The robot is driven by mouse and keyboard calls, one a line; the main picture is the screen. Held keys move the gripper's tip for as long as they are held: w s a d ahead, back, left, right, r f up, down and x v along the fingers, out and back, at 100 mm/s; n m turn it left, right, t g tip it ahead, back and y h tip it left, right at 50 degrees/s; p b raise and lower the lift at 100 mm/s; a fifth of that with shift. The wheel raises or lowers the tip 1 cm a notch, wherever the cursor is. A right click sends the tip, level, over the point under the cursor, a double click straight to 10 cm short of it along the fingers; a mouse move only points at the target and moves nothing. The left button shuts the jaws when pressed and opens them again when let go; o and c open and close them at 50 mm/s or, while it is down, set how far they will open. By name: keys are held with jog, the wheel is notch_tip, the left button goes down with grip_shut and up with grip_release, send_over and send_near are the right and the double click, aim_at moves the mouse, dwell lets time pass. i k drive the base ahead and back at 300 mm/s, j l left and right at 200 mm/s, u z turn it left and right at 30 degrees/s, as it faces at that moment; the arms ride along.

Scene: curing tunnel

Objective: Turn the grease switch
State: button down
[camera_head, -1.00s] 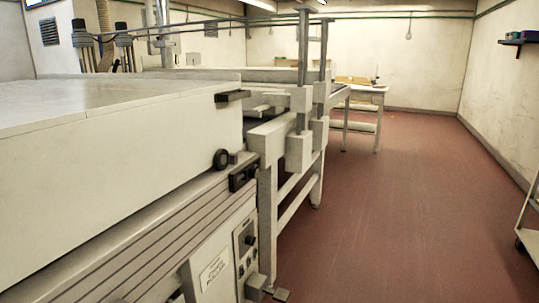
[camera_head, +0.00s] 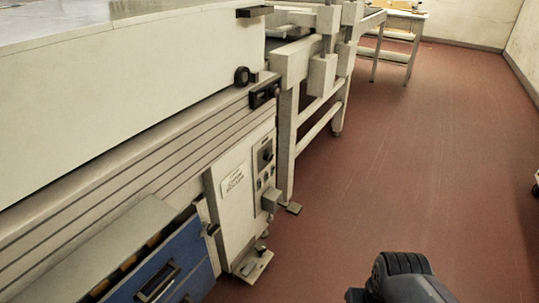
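A grey control panel (camera_head: 265,160) is set on the end of the long pale machine, left of centre. It carries a dark knob (camera_head: 266,155) and several small controls below it. I cannot read which of these is the grease switch. A pale plate with printed lettering (camera_head: 233,180) is just left of the panel. A dark rounded, ribbed part of my arm shows at the bottom right, well apart from the panel. No gripper fingers show.
A blue drawer unit (camera_head: 165,272) stands under the machine at lower left. A pedal-like bracket (camera_head: 254,266) sits low below the panel. A black round knob (camera_head: 242,76) is on the machine's upper side. A table (camera_head: 398,30) stands far back. Red floor (camera_head: 430,150) is clear on the right.

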aim_at(268, 157)
jog(key=i+l+z, duration=0.1)
jog(key=i, duration=0.45)
jog(key=i+l+z, duration=0.1)
jog(key=i, duration=0.4)
jog(key=l, duration=0.1)
